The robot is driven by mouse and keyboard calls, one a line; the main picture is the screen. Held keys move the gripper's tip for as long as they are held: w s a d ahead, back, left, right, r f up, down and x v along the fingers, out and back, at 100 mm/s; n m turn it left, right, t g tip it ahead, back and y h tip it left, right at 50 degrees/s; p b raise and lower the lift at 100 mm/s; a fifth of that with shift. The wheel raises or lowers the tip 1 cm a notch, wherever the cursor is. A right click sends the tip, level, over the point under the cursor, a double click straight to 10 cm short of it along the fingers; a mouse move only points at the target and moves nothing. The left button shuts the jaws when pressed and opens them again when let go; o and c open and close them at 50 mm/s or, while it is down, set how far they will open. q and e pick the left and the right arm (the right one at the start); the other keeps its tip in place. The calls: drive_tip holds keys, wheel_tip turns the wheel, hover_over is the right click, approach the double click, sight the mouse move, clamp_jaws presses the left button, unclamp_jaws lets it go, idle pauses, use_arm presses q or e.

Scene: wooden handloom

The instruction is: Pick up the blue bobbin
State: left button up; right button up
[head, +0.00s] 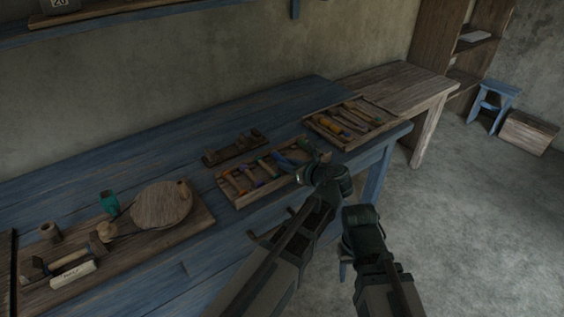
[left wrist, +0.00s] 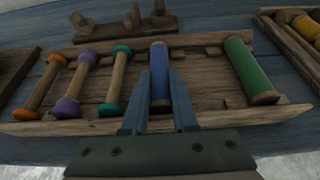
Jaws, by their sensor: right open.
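The blue bobbin (left wrist: 159,72) lies in a shallow wooden tray (left wrist: 60,128), between a teal-ended bobbin (left wrist: 117,75) and a thick green bobbin (left wrist: 248,70). In the head view the blue bobbin (head: 283,160) is partly hidden near my left gripper (head: 302,170). In the left wrist view my left gripper's (left wrist: 159,85) two fingers lie on either side of the blue bobbin, close to it. I cannot tell whether they touch it. My right gripper (head: 360,222) is open and empty, in front of the table edge, to the right of the left one.
Orange-ended (left wrist: 45,82) and purple-ended (left wrist: 75,82) bobbins share the tray. A wooden rack (head: 235,148) stands behind it, and another tray (head: 350,122) of tools or bobbins lies to the right. A board with a round wooden disc (head: 161,203) is at left on the blue table (head: 130,170).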

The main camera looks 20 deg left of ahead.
use_arm(q)
clamp_jaws()
drive_tip(key=shift+r, duration=0.1)
use_arm(e)
drive_tip(key=shift+r, duration=0.1)
